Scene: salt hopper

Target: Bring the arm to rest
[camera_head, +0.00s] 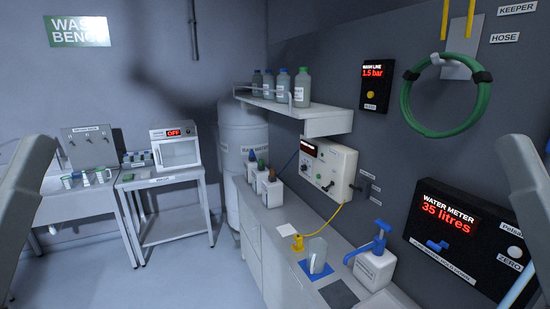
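One grey link of my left arm (28,195) rises at the left edge of the head view. One grey link of my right arm (527,185) rises at the right edge, in front of the wall with the water meter (455,237). Neither gripper shows in this view, so I cannot see their fingers or anything they may hold.
A counter (262,222) along the right wall holds a clear vessel on a blue mat (303,270) and a blue-topped pump bottle (374,265). Several bottles stand on a shelf (325,119). A green hose (406,112) hangs on the wall. Open floor (170,280) lies left of the counter.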

